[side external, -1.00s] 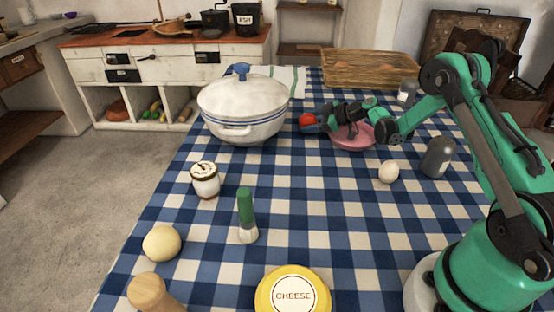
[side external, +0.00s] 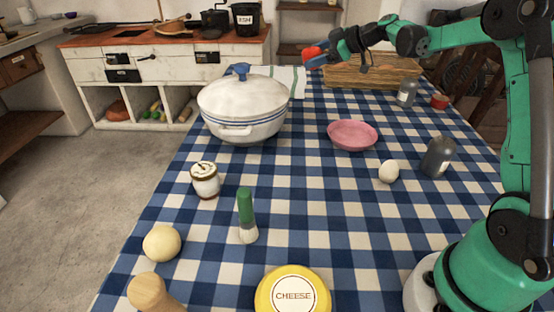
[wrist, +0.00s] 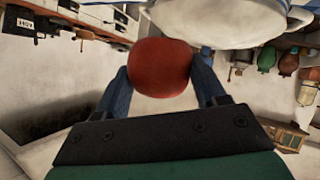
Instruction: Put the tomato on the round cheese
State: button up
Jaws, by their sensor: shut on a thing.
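The red tomato (side external: 311,54) is held in the air above the far part of the table, right of the white pot's lid in the side view. My gripper (side external: 318,58) is shut on it. In the wrist view the tomato (wrist: 160,68) sits between the two blue fingers of my gripper (wrist: 163,82). The round cheese (side external: 293,292) is yellow with a white label reading CHEESE. It lies at the near edge of the side view, partly cut off, far from my gripper, with nothing on top.
A white lidded pot (side external: 243,108) stands at the back left of the checkered cloth. A pink bowl (side external: 352,134), egg (side external: 388,171), grey shaker (side external: 437,157), jar (side external: 205,179), leek (side external: 247,215) and onion (side external: 161,243) stand apart. The cloth's middle is clear.

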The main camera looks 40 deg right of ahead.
jog(key=shift+a+r, duration=0.15)
jog(key=shift+r, duration=0.8)
jog(key=s+a+m+h, duration=0.2)
jog(key=s+a, duration=0.2)
jog(key=a, duration=0.6)
notch_tip(320, 180, up, 7)
jog(key=n+g+y, duration=1)
jog(key=n+g, duration=0.6)
jog(key=n, duration=0.4)
send_over(275, 288)
notch_tip(275, 288, down, 19)
jog(key=shift+f, duration=0.1)
